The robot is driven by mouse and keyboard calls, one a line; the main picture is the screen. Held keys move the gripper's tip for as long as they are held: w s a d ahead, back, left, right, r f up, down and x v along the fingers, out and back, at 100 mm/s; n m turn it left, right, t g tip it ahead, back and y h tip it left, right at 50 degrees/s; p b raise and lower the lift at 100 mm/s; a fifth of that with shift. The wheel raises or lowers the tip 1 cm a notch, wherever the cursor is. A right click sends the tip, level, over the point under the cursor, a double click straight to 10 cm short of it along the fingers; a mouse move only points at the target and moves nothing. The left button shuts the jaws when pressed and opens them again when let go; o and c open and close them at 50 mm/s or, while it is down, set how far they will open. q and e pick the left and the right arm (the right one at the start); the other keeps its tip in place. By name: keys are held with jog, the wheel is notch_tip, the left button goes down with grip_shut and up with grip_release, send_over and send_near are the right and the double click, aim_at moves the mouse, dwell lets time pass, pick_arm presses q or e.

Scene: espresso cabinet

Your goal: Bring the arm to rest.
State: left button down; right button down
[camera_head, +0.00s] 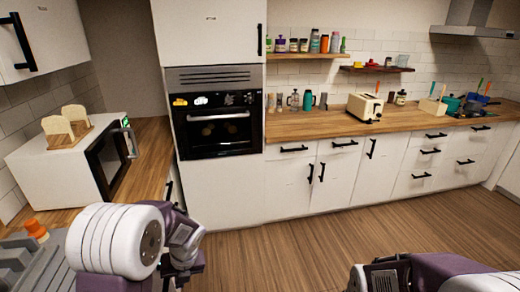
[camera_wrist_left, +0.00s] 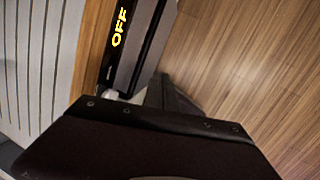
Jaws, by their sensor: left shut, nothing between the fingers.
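My left arm comes in from the lower left in the head view. Its gripper (camera_head: 188,268) is low beside the left counter, partly hidden by my own wrist, above the floor. In the left wrist view the gripper's dark body fills the bottom, and its fingers (camera_wrist_left: 163,95) are together with nothing seen between them. Part of my right arm shows at the bottom right of the head view. Its fingers are not seen.
The left counter (camera_head: 152,150) carries a white microwave (camera_head: 60,165). A black oven (camera_head: 218,125) sits in the tall cabinet. A dark panel reading "OFF" (camera_wrist_left: 119,27) is near the left fingers. The wooden floor (camera_head: 290,250) is clear ahead.

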pick_arm(q)
jog(key=s+d+r+n+h, duration=0.1)
jog(key=s+d+n, duration=0.3)
jog(key=n, duration=1.2)
jog(key=s+d+r+n+h, duration=0.1)
jog(key=s+n, duration=0.7)
jog(key=n, duration=0.8)
jog(key=d+h, duration=0.1)
jog(key=d, duration=0.1)
jog(key=shift+s+d, duration=0.2)
jog(key=shift+d, duration=0.15)
